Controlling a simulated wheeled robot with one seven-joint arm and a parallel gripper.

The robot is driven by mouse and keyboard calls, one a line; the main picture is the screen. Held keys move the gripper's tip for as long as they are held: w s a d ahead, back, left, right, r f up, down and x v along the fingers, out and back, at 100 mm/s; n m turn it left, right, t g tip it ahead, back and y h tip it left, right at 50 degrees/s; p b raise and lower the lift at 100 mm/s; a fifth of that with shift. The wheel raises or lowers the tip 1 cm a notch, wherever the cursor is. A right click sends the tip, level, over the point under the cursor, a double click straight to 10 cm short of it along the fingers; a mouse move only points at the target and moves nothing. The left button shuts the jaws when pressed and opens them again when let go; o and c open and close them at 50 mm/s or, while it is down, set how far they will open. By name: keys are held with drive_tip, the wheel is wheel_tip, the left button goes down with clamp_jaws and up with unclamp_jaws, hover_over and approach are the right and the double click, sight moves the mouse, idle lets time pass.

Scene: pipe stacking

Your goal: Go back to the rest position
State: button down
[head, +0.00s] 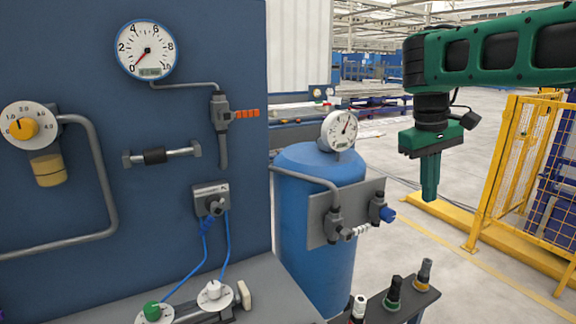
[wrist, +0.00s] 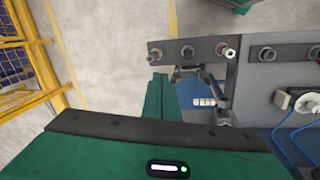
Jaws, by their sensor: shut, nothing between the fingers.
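My gripper (head: 430,178) hangs from my green arm at the upper right of the head view, fingers pointing down. Its fingers are together with nothing between them. It is in the air, to the right of the blue tank (head: 318,235) and apart from it. In the wrist view the closed green fingers (wrist: 157,98) show left of the tank's pipe fittings, above the floor.
A blue panel (head: 80,220) with gauges stands at the left. A small rack (head: 375,308) with several fittings is below my gripper. A yellow mesh fence (head: 530,160) stands at the right. Open floor (head: 400,150) lies between tank and fence.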

drive_tip(key=s+d+f+m, duration=0.2)
drive_tip(key=s+d+f, duration=0.1)
drive_tip(key=s, duration=0.2)
drive_tip(key=s+d+f+m+y, duration=0.1)
drive_tip(key=s+d+f, duration=0.15)
drive_tip(key=s, duration=0.25)
drive_tip(key=s+d+f+m, duration=0.2)
drive_tip(key=s+d, duration=0.2)
drive_tip(key=s, duration=0.2)
drive_tip(key=s+a+f+m, duration=0.1)
drive_tip(key=s+f+m, duration=0.1)
drive_tip(key=s+f, duration=0.2)
drive_tip(key=s+f+m+y, duration=0.1)
drive_tip(key=s+f, duration=0.3)
drive_tip(key=s, duration=0.5)
drive_tip(key=shift+a+f+m, duration=0.25)
drive_tip(key=shift+a+m, duration=0.15)
